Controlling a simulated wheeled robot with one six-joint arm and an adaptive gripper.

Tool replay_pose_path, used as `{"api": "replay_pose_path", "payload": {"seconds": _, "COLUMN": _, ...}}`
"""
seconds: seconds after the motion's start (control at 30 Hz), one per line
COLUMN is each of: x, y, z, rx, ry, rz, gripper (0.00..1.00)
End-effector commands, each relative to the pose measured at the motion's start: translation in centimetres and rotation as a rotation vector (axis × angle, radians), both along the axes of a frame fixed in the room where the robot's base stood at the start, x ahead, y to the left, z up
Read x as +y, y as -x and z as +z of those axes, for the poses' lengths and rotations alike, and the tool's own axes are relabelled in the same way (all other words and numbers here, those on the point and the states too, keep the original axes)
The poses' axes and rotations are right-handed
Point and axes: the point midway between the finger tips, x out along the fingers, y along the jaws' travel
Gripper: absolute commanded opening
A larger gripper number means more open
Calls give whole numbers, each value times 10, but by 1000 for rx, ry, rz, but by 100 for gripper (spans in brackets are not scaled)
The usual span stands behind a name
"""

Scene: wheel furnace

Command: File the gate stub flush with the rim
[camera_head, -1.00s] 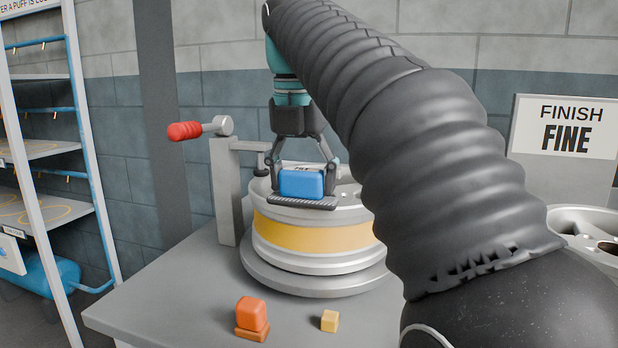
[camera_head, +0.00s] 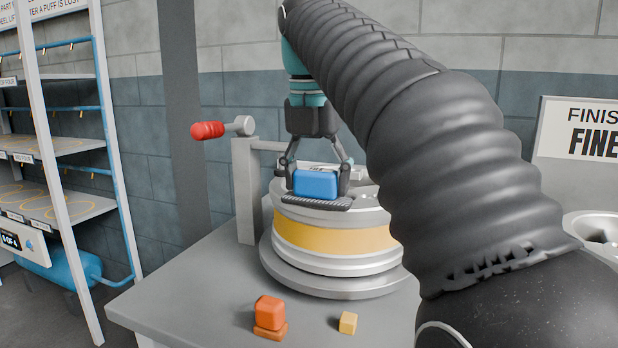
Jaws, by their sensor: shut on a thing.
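My gripper (camera_head: 318,178) is shut on a blue block-shaped handle with a dark ridged plate under it, which looks like the file (camera_head: 316,186). The file is at the near top edge of the wheel (camera_head: 300,238), a silver wheel with a yellow band. The plate looks level and close over the rim; I cannot tell whether it touches. The wheel lies flat on a round grey base (camera_head: 330,284) on the bench. The gate stub cannot be made out; the file, gripper or arm may hide it.
A clamp post with a red handle (camera_head: 207,130) stands left of the wheel. An orange block (camera_head: 269,312) and a small yellow cube (camera_head: 347,323) sit at the front of the grey bench (camera_head: 190,285). A shelf rack (camera_head: 60,160) stands left. A "FINE" sign (camera_head: 592,140) and another wheel (camera_head: 598,228) are right.

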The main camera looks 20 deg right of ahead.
Motion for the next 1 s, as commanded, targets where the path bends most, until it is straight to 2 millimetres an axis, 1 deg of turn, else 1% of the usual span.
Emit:
{"api": "replay_pose_path", "payload": {"seconds": 0.4, "x": -17, "y": 13, "z": 2, "rx": -1, "ry": 0, "rz": -1, "gripper": 45}}
{"api": "replay_pose_path", "payload": {"seconds": 0.6, "x": -23, "y": 17, "z": 2, "rx": -1, "ry": 0, "rz": 0, "gripper": 45}}
{"api": "replay_pose_path", "payload": {"seconds": 0.77, "x": -21, "y": 15, "z": 2, "rx": -1, "ry": 0, "rz": 1, "gripper": 45}}
{"api": "replay_pose_path", "payload": {"seconds": 1.0, "x": -12, "y": 9, "z": 1, "rx": -2, "ry": 1, "rz": 2, "gripper": 45}}
